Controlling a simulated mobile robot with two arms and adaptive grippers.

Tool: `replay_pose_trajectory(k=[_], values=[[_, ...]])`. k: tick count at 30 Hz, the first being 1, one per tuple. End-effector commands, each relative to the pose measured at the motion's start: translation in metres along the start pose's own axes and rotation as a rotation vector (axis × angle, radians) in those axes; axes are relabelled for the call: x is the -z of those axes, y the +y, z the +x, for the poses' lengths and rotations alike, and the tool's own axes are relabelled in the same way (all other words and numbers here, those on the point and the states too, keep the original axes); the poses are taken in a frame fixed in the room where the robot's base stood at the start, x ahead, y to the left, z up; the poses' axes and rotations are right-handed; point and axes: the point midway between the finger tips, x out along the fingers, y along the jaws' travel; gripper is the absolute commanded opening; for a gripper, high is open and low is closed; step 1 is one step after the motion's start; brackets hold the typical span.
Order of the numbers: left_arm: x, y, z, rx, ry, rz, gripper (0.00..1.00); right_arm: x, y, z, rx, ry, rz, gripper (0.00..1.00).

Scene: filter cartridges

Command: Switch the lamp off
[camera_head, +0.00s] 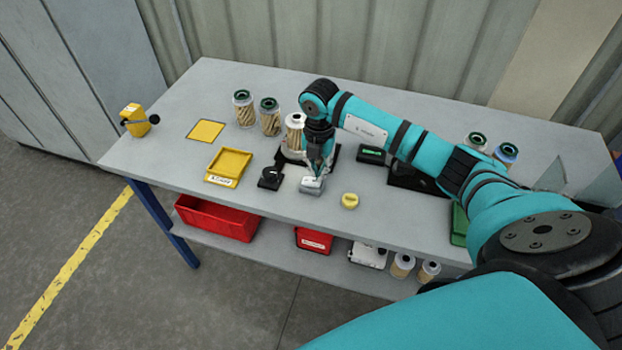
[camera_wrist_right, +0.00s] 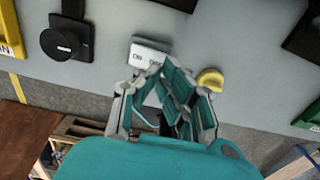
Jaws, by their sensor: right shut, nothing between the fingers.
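A small light grey switch box (camera_head: 311,185) sits near the front edge of the table. In the right wrist view the box (camera_wrist_right: 150,53) shows dark lettering on its top, too small to read surely. My right gripper (camera_head: 317,172) points down at the box, with its fingers shut and empty. In the right wrist view the fingertips (camera_wrist_right: 160,68) overlap the box's near side; I cannot tell whether they touch it. A filter cartridge (camera_head: 293,132) stands on a lit-looking stand just behind the gripper, partly hidden by it. My left gripper is not in view.
A black knob on a base (camera_head: 270,177) stands left of the box, and a yellow round piece (camera_head: 349,201) lies to its right. A yellow tray (camera_head: 229,166) and more cartridges (camera_head: 270,117) are farther left. Red bins (camera_head: 217,219) sit on the lower shelf.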

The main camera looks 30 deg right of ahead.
Motion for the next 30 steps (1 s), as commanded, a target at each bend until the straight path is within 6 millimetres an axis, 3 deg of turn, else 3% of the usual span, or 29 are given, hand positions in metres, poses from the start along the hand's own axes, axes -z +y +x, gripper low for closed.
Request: replay_pose_trajectory(k=[30], values=[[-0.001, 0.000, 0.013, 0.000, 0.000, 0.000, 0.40, 0.000, 0.000, 0.018, 0.000, 0.000, 0.000, 0.00]])
